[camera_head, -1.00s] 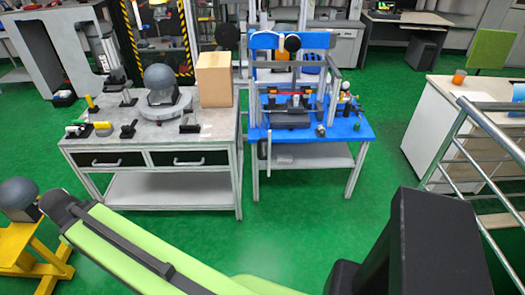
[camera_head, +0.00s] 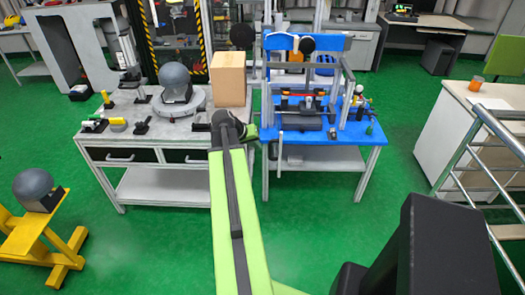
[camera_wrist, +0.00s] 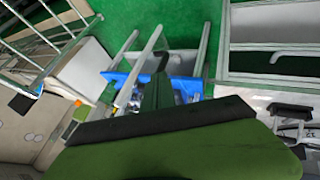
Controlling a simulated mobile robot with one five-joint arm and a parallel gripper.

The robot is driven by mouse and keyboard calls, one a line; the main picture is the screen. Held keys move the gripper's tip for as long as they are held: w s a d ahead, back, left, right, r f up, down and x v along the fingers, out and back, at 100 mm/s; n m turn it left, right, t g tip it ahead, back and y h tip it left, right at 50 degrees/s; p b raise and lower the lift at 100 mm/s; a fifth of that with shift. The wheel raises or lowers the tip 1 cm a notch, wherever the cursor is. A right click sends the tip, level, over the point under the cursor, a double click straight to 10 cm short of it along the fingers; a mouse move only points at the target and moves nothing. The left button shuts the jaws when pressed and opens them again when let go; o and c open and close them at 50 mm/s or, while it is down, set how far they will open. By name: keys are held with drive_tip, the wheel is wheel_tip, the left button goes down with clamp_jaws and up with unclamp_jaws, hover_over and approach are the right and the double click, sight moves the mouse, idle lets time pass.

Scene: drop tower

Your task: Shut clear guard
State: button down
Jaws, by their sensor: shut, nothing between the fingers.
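The blue drop tower rig (camera_head: 305,42) stands on a blue-topped bench (camera_head: 352,133), with grey posts and rails around its front. I cannot clearly make out a transparent guard panel there. A pale upright bar (camera_head: 279,148) hangs at the left front edge of the bench and may be a handle. My gripper (camera_head: 252,131) is just left of this bench in the picture, small and partly hidden by my arm. In the wrist view, my gripper (camera_wrist: 161,72) is shut and empty, with the blue bench top (camera_wrist: 186,84) behind it.
A grey workbench (camera_head: 140,140) on the left holds a cardboard box (camera_head: 228,80), a grey dome headform (camera_head: 174,80) and small tools. A yellow stand (camera_head: 35,240) is at far left. Metal railings (camera_head: 462,160) and a white cabinet (camera_head: 450,130) are right. Green floor lies open before the benches.

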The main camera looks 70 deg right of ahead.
drive_tip(key=s+d+f+b, duration=0.5)
drive_tip(key=d+f, duration=0.1)
drive_tip(key=shift+s+d+f, duration=0.15)
drive_tip(key=shift+s+f, duration=0.05)
drive_tip(key=shift+f, duration=0.05)
